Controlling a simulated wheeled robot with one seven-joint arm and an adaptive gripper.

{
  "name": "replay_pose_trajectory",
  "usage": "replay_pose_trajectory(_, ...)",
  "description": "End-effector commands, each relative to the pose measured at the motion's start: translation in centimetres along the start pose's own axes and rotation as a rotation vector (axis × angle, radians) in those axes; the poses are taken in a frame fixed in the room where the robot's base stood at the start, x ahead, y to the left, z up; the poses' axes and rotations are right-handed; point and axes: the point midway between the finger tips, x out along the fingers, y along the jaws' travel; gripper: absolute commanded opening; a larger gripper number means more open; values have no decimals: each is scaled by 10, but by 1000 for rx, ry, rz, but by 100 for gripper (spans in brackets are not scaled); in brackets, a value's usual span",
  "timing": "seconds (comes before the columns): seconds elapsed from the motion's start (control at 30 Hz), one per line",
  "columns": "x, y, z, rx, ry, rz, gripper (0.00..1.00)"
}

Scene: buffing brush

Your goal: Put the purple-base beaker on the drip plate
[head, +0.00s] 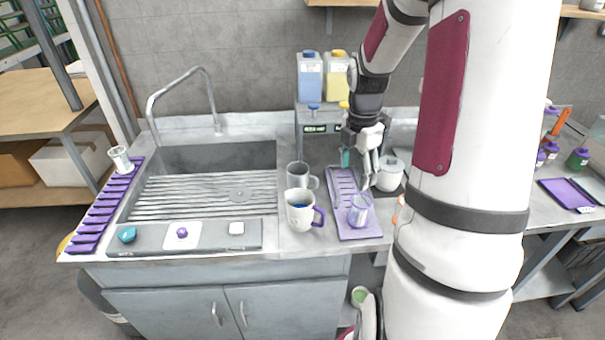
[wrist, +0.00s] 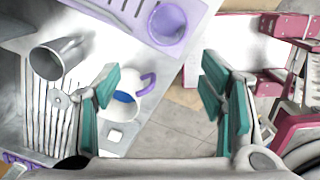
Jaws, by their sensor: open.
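The purple-base beaker (head: 359,211) is a clear cup with a purple tint. It stands upright on the front end of the purple slotted drip plate (head: 346,228). In the wrist view the beaker (wrist: 169,23) shows near the top, on the corner of the drip plate (wrist: 130,12). My gripper (head: 358,165) is above the back part of the drip plate, behind the beaker and apart from it. In the wrist view my gripper (wrist: 160,90) has its teal-padded fingers spread wide with nothing held between them.
A white mug with a purple handle (head: 299,213) and a grey mug (head: 299,176) stand left of the plate. A white pot (head: 390,174) stands close to its right. The sink (head: 205,185) is further left, with a glass (head: 120,158) on a purple rack (head: 104,208).

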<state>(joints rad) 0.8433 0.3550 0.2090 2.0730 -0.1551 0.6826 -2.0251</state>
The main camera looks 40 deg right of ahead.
Motion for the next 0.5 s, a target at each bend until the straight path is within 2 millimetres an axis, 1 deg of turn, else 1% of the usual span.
replay_pose_trajectory(0.03,-22,4,-16,56,-24,22,64)
replay_pose_trajectory(0.07,-34,4,-26,103,-34,34,64)
replay_pose_trajectory(0.1,-50,5,-40,168,-46,53,64)
replay_pose_trajectory(0.17,-72,3,-60,269,-58,84,64)
replay_pose_trajectory(0.2,-86,1,-74,337,-61,106,64)
replay_pose_trajectory(0.27,-105,-4,-95,439,-59,142,64)
replay_pose_trajectory(0.3,-117,-9,-108,507,-53,167,64)
replay_pose_trajectory(0.37,-134,-17,-128,609,-38,203,64)
replay_pose_trajectory(0.4,-145,-23,-142,677,-22,228,64)
replay_pose_trajectory(0.5,-168,-42,-172,846,33,283,64)
